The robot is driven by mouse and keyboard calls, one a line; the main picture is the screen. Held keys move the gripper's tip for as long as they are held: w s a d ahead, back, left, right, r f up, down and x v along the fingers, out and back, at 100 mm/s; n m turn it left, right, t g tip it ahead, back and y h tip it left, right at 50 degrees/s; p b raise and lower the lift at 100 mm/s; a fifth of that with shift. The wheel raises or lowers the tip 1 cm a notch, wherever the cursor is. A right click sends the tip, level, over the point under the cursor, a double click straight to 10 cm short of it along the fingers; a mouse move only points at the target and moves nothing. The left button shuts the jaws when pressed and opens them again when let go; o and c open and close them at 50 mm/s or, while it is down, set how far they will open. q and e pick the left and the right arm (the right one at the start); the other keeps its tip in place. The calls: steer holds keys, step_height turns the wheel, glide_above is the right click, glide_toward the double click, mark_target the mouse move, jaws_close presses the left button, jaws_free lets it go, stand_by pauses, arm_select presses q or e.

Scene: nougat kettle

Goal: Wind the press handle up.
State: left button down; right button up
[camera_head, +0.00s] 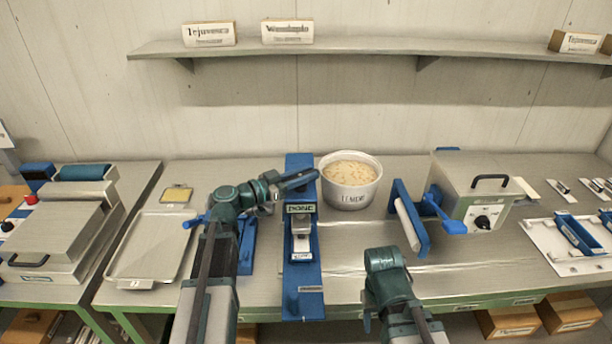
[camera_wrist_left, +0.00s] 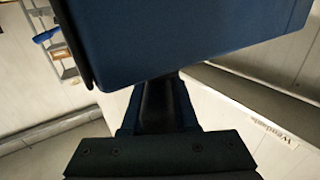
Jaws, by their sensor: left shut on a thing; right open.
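The press (camera_head: 305,275) is a tall narrow blue frame at the middle of the bench, with a label reading "DONE" and a pale block in its lower part. Its dark blue handle (camera_head: 299,180) slants up to the right across the top of the frame. My left gripper (camera_head: 280,186) is shut on the handle's left part. In the left wrist view a large dark blue surface (camera_wrist_left: 190,40) fills the top, in front of the gripper; the fingertips are largely hidden there. My right arm shows at lower right, but its gripper is out of view.
A white tub (camera_head: 350,196) of pale pieces stands right of the press. A blue-levered metal box (camera_head: 472,190) stands farther right. A metal tray (camera_head: 150,248) lies to the left. A shelf (camera_head: 370,48) runs along the wall. The bench between press and metal box is partly clear.

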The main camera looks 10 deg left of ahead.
arm_select(q)
steer(key=shift+w+a+n+t+y, duration=0.1)
steer(key=shift+a+n+t+y, duration=0.05)
steer(key=shift+n+t+y, duration=1)
steer(key=shift+w+a+n+t+y, duration=0.1)
steer(key=shift+n+t+y, duration=0.6)
steer(key=shift+y, duration=0.75)
steer(key=shift+n, duration=0.25)
steer(key=c, duration=0.7)
jaws_free()
steer(key=shift+s, duration=0.1)
